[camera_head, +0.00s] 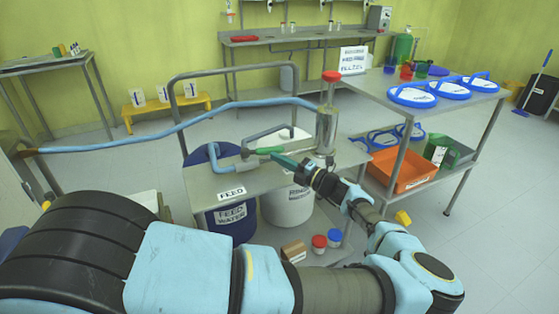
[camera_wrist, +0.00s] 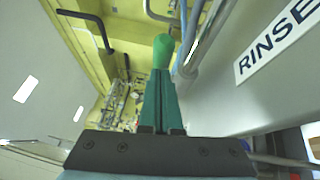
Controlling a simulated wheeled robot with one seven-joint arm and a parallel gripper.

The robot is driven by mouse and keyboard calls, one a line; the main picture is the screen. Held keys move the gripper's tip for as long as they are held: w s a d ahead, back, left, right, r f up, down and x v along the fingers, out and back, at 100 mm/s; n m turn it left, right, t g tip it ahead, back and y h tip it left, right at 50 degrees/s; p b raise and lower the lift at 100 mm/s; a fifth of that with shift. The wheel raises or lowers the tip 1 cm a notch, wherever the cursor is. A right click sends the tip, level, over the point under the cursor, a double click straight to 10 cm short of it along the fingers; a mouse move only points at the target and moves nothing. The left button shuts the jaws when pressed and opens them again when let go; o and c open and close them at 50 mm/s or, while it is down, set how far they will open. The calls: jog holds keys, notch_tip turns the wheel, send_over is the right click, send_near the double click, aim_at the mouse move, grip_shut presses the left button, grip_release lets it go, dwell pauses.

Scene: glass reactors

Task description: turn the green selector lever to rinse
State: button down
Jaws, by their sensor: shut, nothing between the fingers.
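The green selector lever (camera_head: 268,150) sits on the pipework above the metal cart top, roughly level and beside the grey pipe bend. In the wrist view its rounded green end (camera_wrist: 162,50) is straight ahead of the fingertips. My gripper (camera_head: 282,159) is shut and empty, its teal fingers together at the lever's right end; they also show in the wrist view (camera_wrist: 162,82). I cannot tell whether they touch the lever. A RINSE label (camera_wrist: 277,42) is at the right in the wrist view. A FEED label (camera_head: 231,193) is on the cart's front left.
A steel cylinder with a red cap (camera_head: 326,125) stands right of the lever. A blue hose (camera_head: 180,119) runs left from it. A dark blue feed drum (camera_head: 228,226) and a white drum (camera_head: 285,208) stand below. A shelf table (camera_head: 385,92) is at right.

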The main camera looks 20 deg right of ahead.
jog(key=shift+a, duration=0.1)
jog(key=shift+a+f+y, duration=0.1)
jog(key=shift+f+y, duration=0.15)
jog(key=shift+y, duration=0.05)
jog(key=shift+w+f+n+g+y+b, duration=0.2)
jog(key=shift+w+n+g+y+b, duration=0.15)
jog(key=shift+g+b, duration=0.25)
jog(key=shift+w+d+r+n+y+b, duration=0.3)
jog(key=shift+w+d+n+b, duration=0.1)
jog(key=shift+d+b, duration=0.1)
jog(key=shift+w+d+r, duration=0.15)
jog(key=shift+w+d, duration=0.1)
jog(key=shift+w, duration=0.3)
